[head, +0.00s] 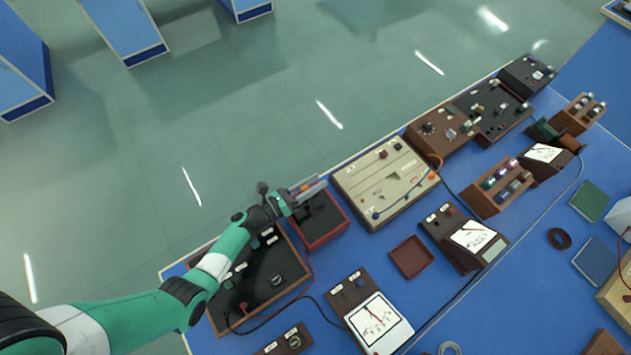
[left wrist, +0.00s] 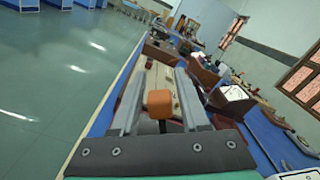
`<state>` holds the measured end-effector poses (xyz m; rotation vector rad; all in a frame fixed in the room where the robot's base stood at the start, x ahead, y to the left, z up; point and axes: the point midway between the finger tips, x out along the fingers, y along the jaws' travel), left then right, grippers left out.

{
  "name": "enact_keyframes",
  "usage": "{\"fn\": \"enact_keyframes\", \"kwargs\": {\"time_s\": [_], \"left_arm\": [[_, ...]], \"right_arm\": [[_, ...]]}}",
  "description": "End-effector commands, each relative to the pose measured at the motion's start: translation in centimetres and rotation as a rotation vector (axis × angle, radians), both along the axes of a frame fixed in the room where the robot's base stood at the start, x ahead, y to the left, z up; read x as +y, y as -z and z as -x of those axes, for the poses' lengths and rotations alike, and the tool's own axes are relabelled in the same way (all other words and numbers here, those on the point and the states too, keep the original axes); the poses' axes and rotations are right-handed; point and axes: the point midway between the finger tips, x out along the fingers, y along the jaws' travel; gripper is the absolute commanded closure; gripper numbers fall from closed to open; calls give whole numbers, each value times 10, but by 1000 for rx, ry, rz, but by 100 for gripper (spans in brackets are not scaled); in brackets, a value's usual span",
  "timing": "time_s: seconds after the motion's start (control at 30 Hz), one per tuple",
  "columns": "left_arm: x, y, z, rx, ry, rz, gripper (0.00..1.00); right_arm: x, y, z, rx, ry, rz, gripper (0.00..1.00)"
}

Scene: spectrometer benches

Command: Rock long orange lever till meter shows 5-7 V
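The orange lever's block-shaped tip (left wrist: 158,101) stands between the two fingers of my left gripper (left wrist: 158,92) in the left wrist view, with a gap on each side. In the head view my left gripper (head: 309,190) is over the far edge of a red-walled box with a dark top (head: 322,222); the gripper mostly hides the lever there. A white-faced meter (head: 380,322) with a red needle stands at the front; its scale is too small to read. Two other meters stand further right, one in the middle (head: 476,238) and one at the back (head: 543,153). My right gripper is out of view.
A dark wooden-framed board (head: 262,285) lies left of the red box, under my left arm. A beige circuit panel (head: 385,180) lies just right of it. A small brown tray (head: 411,257) sits in front of that panel. Cables run across the blue bench.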

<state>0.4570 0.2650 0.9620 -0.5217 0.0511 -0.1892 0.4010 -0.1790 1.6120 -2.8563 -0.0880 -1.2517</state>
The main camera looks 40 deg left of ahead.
Motion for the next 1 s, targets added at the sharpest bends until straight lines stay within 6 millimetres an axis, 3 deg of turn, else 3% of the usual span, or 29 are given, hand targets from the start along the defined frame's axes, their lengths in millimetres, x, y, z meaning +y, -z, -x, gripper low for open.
{"fn": "enact_keyframes", "kwargs": {"time_s": [0.03, 0.23, 1.0], "left_arm": [[0, 0, 0, 0, 0, 0, 66], [0, 0, 0, 0, 0, 0, 100], [0, 0, 0, 0, 0, -1, 100]], "right_arm": [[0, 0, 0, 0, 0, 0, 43], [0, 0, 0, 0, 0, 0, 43], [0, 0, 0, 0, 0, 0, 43]]}}
